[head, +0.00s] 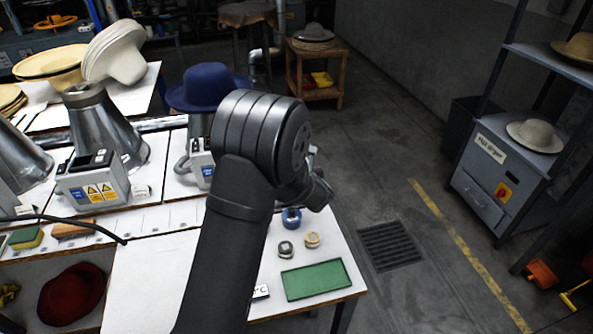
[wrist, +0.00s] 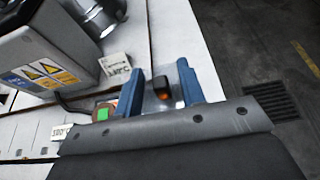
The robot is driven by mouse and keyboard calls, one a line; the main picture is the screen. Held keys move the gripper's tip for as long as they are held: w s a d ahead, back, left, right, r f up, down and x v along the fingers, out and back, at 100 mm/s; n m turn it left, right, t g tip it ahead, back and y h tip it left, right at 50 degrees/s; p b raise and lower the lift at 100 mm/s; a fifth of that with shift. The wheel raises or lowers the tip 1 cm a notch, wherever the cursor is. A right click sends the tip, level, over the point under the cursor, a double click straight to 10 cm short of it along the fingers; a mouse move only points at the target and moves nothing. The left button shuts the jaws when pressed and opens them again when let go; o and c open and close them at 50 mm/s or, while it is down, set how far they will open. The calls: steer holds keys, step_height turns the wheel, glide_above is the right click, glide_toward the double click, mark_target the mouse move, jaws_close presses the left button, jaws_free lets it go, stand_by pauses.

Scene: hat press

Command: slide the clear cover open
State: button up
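My gripper (wrist: 160,68) shows in the wrist view with its two blue fingers apart and nothing clearly held between them. Between and beyond the fingers is a small dark block with an orange spot (wrist: 163,92), low on the white bench. Faint pale edges show around it, but I cannot tell whether they belong to the clear cover. A small part with a green patch (wrist: 103,112) sits just left of the left finger. In the head view my arm hides the gripper and the spot it works at.
A grey control box with warning labels (wrist: 45,52) stands at the upper left of the wrist view. The bench (head: 340,235) also carries a blue tape roll (head: 291,218), two small rolls and a green mat (head: 315,280). A blue hat (head: 207,86) sits on a press behind my arm.

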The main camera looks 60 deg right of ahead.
steer(key=shift+s+r, duration=0.1)
steer(key=v, duration=1.7)
steer(key=x, duration=1.6)
steer(key=shift+w+d, duration=0.2)
steer(key=shift+w, duration=0.1)
steer(key=shift+w+d+f, duration=0.15)
steer(key=shift+w+f, duration=0.05)
steer(key=shift+f, duration=0.1)
steer(key=shift+w, duration=0.1)
